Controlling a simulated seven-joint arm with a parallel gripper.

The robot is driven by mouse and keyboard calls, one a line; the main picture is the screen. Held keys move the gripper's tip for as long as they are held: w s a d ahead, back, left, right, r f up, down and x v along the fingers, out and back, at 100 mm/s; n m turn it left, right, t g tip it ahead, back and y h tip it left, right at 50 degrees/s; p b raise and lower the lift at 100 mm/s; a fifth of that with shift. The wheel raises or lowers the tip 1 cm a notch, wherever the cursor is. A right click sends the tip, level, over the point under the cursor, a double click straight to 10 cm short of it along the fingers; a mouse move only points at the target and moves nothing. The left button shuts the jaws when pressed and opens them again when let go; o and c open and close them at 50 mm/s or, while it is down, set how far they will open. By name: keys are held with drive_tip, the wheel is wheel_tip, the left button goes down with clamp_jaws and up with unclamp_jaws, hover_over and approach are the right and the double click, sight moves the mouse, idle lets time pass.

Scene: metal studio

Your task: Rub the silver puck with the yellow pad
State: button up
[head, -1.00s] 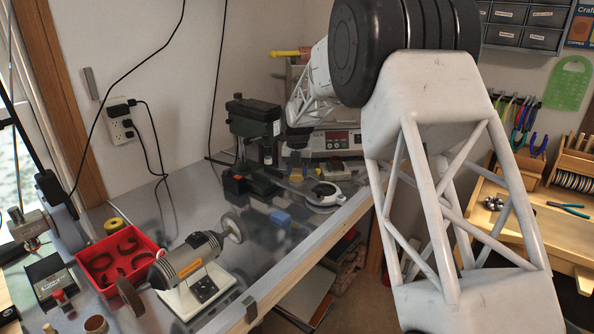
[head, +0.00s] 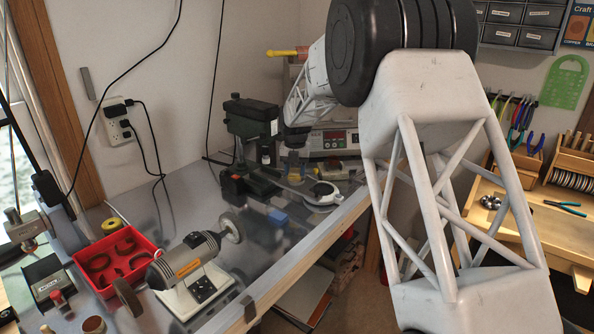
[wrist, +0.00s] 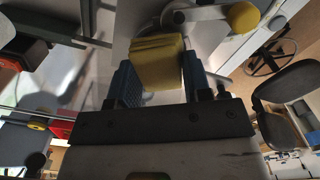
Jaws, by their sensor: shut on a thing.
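My gripper (wrist: 158,85) is shut on the yellow pad (wrist: 157,62), which sits between its two blue fingers in the wrist view. In the head view, my gripper (head: 293,165) points down above the back of the metal bench, small and partly blurred into the equipment behind it. I cannot clearly pick out the silver puck in either view. A round pale object with a dark part (head: 322,195) lies on the bench to the right of the gripper; I cannot tell whether it is the puck. No contact between pad and puck is visible.
A grey lever with a yellow knob (wrist: 243,18) shows beyond the pad in the wrist view.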

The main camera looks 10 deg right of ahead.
drive_tip(key=shift+w+a, duration=0.1)
drive_tip(key=shift+a, duration=0.35)
drive_tip(key=shift+f, duration=0.1)
drive_tip(key=shift+d, duration=0.1)
drive_tip(key=shift+s+d, duration=0.2)
drive_tip(key=shift+d, duration=0.55)
drive_tip(key=shift+a, duration=0.15)
drive_tip(key=shift+w+a, duration=0.2)
drive_tip(key=shift+a, duration=0.5)
drive_tip(key=shift+d, duration=0.1)
drive_tip(key=shift+s+d, duration=0.2)
drive_tip(key=shift+d, duration=0.55)
